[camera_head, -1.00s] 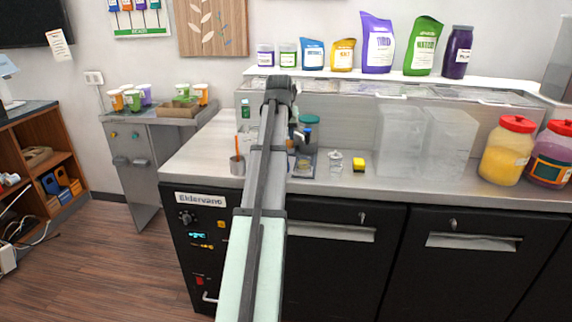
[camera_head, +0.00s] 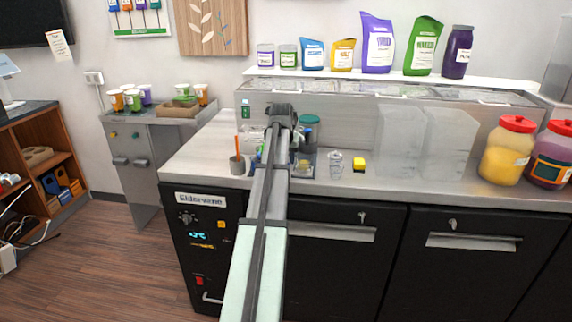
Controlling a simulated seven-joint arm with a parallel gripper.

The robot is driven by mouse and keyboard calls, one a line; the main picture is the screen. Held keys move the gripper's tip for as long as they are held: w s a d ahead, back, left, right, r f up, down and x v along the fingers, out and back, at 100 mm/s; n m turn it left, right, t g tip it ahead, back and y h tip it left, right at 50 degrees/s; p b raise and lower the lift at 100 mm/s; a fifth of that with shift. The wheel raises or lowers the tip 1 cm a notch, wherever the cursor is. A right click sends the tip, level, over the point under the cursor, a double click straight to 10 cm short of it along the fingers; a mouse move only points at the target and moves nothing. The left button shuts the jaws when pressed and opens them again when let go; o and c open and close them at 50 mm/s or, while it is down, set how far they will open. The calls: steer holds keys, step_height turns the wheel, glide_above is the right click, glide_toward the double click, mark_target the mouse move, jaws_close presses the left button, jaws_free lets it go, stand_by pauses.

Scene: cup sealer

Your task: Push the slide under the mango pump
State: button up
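My arm reaches up the middle of the picture over the counter. Its dark end joint now hangs above the small tray (camera_head: 305,173) on the counter. My gripper is hidden behind the arm, so I cannot see its fingers. I cannot make out a slide or a pump clearly labelled mango. A dark green-lidded jar (camera_head: 310,122) and other small items stand around the tray, partly covered by my arm. A yellow jar with a red lid (camera_head: 508,150) stands at the right end of the counter.
A grey cup with an orange stick (camera_head: 237,165) stands left of my arm. A small glass shaker (camera_head: 336,164) and a yellow block (camera_head: 358,165) stand right of it. Clear bins (camera_head: 400,138) are farther right. Pouches line the white shelf (camera_head: 410,80) behind.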

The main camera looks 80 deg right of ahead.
steer(key=shift+x, duration=1.85)
steer(key=shift+c, duration=0.3)
jaws_close()
